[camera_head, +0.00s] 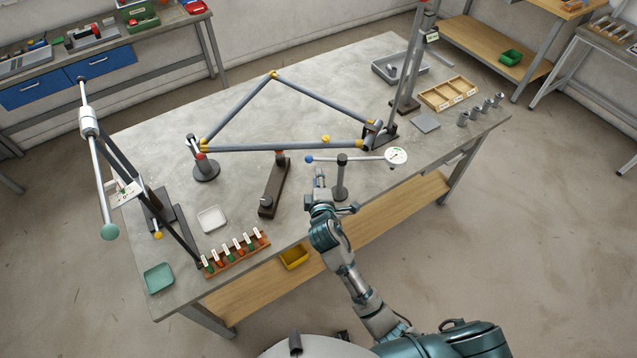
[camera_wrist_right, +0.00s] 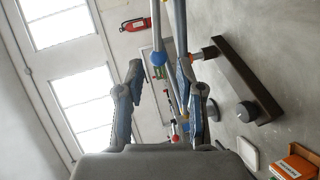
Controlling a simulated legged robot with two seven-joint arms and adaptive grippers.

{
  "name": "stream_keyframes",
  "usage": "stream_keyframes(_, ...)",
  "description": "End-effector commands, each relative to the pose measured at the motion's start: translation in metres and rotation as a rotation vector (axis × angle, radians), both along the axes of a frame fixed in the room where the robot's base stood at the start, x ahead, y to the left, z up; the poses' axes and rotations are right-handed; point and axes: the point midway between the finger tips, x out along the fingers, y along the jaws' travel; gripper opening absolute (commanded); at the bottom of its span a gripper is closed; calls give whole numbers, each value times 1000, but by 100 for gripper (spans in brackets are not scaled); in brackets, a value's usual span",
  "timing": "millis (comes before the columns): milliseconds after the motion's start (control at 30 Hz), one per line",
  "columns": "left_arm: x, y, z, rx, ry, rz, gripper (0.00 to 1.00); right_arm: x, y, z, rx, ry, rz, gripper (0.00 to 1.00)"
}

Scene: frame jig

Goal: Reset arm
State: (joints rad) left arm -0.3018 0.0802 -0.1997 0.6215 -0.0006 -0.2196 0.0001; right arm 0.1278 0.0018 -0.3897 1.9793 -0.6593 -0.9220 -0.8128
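A swing arm (camera_head: 360,159) with a blue ball (camera_head: 309,159) at its left end and a round white dial (camera_head: 397,156) at its right end sits on a dark post (camera_head: 342,182) near the table's front edge. My right gripper (camera_head: 319,176) is just in front of the blue-ball end. In the right wrist view its two fingers (camera_wrist_right: 160,95) are apart, and the blue ball (camera_wrist_right: 158,58) on its rod shows between or beyond them. I cannot tell whether a finger touches the rod. My left gripper is not in view.
A dark clamp block (camera_head: 272,188) stands left of my gripper. A tall stand (camera_head: 135,190) and a tool rack (camera_head: 235,255) are at the left; a wooden tray (camera_head: 447,93) is at the right.

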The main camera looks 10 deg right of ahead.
Motion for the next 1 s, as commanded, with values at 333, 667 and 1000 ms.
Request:
stream_keyframes(333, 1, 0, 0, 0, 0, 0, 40, -24, 6, 5, -1, 1, 1, 37)
stream_keyframes(667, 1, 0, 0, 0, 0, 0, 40, -24, 5, 5, 0, 1, 1, 37)
stream_keyframes(1000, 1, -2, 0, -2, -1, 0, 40, -75, -26, -60, 271, 193, -111, 37)
